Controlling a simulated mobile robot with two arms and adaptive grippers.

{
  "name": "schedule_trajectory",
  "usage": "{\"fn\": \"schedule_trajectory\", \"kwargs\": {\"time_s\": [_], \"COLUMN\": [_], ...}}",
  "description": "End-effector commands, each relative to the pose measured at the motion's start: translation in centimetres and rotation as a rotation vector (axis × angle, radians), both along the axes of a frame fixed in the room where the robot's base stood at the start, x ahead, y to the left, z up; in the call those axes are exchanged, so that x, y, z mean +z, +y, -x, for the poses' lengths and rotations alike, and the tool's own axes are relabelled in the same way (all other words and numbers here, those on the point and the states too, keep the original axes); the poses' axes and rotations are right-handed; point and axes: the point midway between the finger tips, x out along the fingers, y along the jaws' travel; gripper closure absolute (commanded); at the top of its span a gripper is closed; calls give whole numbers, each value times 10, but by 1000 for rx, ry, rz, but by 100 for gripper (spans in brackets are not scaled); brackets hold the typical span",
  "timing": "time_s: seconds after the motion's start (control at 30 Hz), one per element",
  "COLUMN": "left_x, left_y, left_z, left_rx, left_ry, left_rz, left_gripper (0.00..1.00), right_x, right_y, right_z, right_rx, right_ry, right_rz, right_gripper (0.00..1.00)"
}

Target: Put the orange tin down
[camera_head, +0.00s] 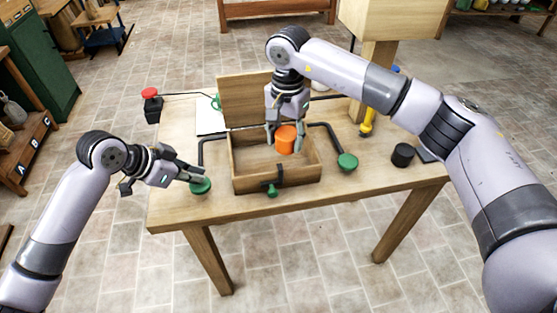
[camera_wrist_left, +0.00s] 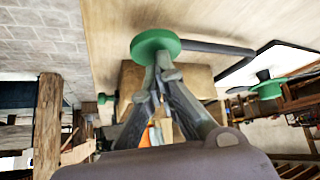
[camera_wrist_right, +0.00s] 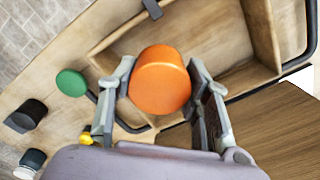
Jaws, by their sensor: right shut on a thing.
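The orange tin (camera_head: 286,140) is a short cylinder, held by my right gripper (camera_head: 285,133) over the open wooden box (camera_head: 246,187). In the right wrist view the tin (camera_wrist_right: 160,82) sits between the two fingers (camera_wrist_right: 160,80), with the box interior (camera_wrist_right: 203,33) behind it. I cannot tell how far the tin is above the box floor. My left gripper (camera_head: 201,175) is empty, its fingers together, close to the green knob at the left of the box. In the left wrist view its fingertips (camera_wrist_left: 162,75) lie just by that green knob (camera_wrist_left: 155,44); touching is unclear.
The box lid (camera_head: 245,97) stands raised at the back. Black bent rods with green knobs (camera_head: 348,162) flank the box, and a green-knobbed latch (camera_head: 272,191) is in front. A black cylinder (camera_head: 403,155), yellow tool (camera_head: 367,122) and red button (camera_head: 149,94) are around. The table's front right is clear.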

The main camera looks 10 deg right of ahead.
Motion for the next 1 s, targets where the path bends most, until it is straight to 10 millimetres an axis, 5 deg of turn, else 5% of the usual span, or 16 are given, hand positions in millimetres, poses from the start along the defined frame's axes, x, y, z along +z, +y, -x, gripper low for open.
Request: {"fn": "schedule_trajectory", "kwargs": {"time_s": [0.1,0.57,0.97,1.0], "left_x": [0,-1,-1,-1], "left_y": [0,0,0,0], "left_z": [0,0,0,0], "left_rx": [-1,-1,-1,-1], "left_ry": [1,1,1,2], "left_rz": [0,0,0,-1], "left_gripper": [100,100,100,100], "right_x": [-25,-76,-83,-84], "right_y": [0,1,0,0], "right_z": [1,1,1,1], "right_rx": [1,5,5,5], "right_ry": [4,4,1,1], "right_rz": [0,-1,0,0], "right_gripper": [86,86,86,55]}}
